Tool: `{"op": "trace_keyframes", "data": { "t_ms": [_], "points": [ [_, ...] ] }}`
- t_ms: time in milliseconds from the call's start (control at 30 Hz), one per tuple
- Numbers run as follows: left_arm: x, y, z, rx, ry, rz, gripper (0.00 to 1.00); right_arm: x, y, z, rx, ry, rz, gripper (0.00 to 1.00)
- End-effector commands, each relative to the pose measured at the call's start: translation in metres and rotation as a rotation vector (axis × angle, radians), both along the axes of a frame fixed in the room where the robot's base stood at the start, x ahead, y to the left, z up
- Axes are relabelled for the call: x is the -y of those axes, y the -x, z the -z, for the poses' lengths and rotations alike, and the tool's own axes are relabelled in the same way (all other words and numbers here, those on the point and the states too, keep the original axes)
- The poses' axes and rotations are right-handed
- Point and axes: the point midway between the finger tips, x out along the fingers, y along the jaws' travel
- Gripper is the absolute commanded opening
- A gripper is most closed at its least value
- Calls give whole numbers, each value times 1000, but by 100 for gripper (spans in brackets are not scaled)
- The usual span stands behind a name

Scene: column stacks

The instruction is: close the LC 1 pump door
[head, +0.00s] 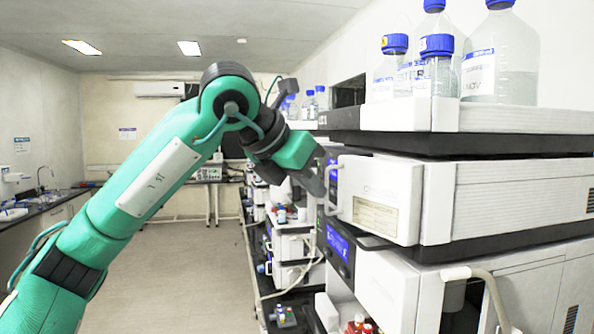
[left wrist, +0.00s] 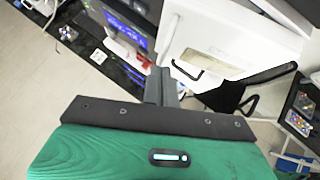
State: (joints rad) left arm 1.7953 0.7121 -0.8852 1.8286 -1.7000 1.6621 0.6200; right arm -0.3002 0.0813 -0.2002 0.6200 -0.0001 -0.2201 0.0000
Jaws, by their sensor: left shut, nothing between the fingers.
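The pump door (head: 375,200) is a white panel with a cream label on the nearest stack in the head view. It appears to stand out from the pump housing (head: 520,195) toward the aisle. A handle (head: 335,190) is at its left edge. My right gripper is out of view.
Bottles with blue caps (head: 500,60) stand on the white top tray (head: 480,115). Below the door is a module with a blue display (head: 338,241). A pale curved bar (head: 492,290) juts at lower right. The aisle floor (head: 190,270) is clear at left.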

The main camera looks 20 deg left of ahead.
Motion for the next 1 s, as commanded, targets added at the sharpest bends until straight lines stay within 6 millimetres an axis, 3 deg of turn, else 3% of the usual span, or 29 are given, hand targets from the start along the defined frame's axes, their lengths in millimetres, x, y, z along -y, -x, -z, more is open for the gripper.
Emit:
{"op": "trace_keyframes", "data": {
  "t_ms": [467,800,1000],
  "points": [
    [2,-4,1,-2,0,9,0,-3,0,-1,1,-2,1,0],
    [12,-35,1,-5,2,206,0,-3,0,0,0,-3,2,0],
    [19,-48,1,-1,0,220,0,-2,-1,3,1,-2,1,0]
  ]
}}
